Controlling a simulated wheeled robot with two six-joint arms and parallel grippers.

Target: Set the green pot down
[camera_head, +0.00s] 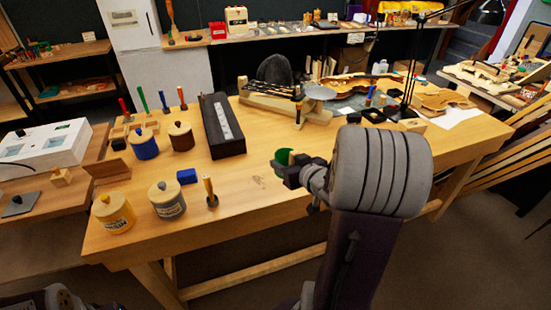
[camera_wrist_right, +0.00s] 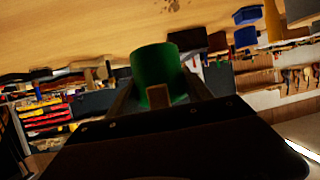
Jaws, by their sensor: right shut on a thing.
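The green pot (camera_head: 281,156) is at the fingertips of my right gripper (camera_head: 288,167), over the front middle of the wooden bench (camera_head: 255,205). The arm and gripper partly cover it in the head view. In the right wrist view the green pot (camera_wrist_right: 155,66) sits between the two fingers of my right gripper (camera_wrist_right: 160,92), which is shut on it. I cannot tell whether the pot's base touches the bench top. My left gripper does not show.
Left of the pot stand a grey-banded jar (camera_head: 167,202), a yellow jar (camera_head: 113,215), a blue block (camera_head: 187,176) and a wood-handled tool (camera_head: 210,192). A long black case (camera_head: 222,128) and a violin fixture (camera_head: 290,105) lie behind. The bench between tool and pot is bare.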

